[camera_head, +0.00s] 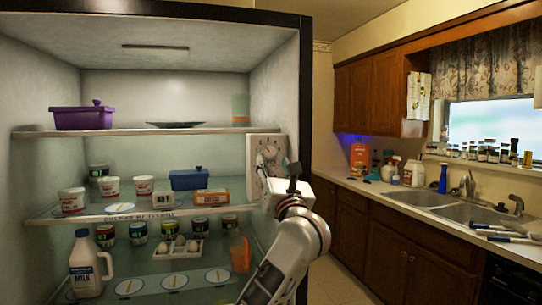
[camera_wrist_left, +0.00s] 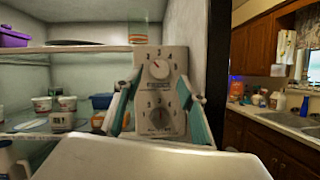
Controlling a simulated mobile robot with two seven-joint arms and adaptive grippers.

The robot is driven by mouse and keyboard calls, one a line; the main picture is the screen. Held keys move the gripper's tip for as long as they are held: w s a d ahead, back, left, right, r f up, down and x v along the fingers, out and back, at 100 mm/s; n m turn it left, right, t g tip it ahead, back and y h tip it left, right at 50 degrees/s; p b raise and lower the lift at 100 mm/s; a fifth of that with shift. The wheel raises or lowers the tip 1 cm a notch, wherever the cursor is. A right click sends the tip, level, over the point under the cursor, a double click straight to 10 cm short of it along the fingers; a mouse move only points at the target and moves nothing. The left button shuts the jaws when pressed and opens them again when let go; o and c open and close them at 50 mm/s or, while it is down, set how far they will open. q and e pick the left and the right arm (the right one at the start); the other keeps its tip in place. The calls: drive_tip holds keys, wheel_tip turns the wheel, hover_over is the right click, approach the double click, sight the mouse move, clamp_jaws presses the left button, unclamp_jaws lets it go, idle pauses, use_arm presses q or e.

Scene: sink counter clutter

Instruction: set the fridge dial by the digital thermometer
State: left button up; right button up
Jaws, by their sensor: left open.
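The dial panel (camera_head: 253,152) is a pale box on the fridge's right wall, partly hidden by my left gripper (camera_head: 284,172). In the left wrist view the panel (camera_wrist_left: 172,92) shows an upper dial (camera_wrist_left: 159,69) and a lower dial (camera_wrist_left: 159,118), each with numbers around it. The pointer direction is too small to read surely. My left gripper is open and empty, its fingers (camera_wrist_left: 160,88) on either side of the panel in that view; I cannot tell contact. A small pale box (camera_head: 163,200) on the middle shelf looks like the digital thermometer; its reading is illegible. My right gripper is not visible.
The open fridge holds a purple pot (camera_head: 82,118), a blue dish (camera_head: 188,180), several tubs and jars, a milk jug (camera_head: 86,268), an egg tray (camera_head: 178,250) and an orange cup (camera_head: 240,255). A sink counter (camera_head: 365,186) stands at the right.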

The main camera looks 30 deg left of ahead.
sight(270, 153)
use_arm(q)
drive_tip(key=shift+p+x, duration=0.3)
drive_tip(key=shift+x, duration=1.85)
drive_tip(key=c, duration=1.1)
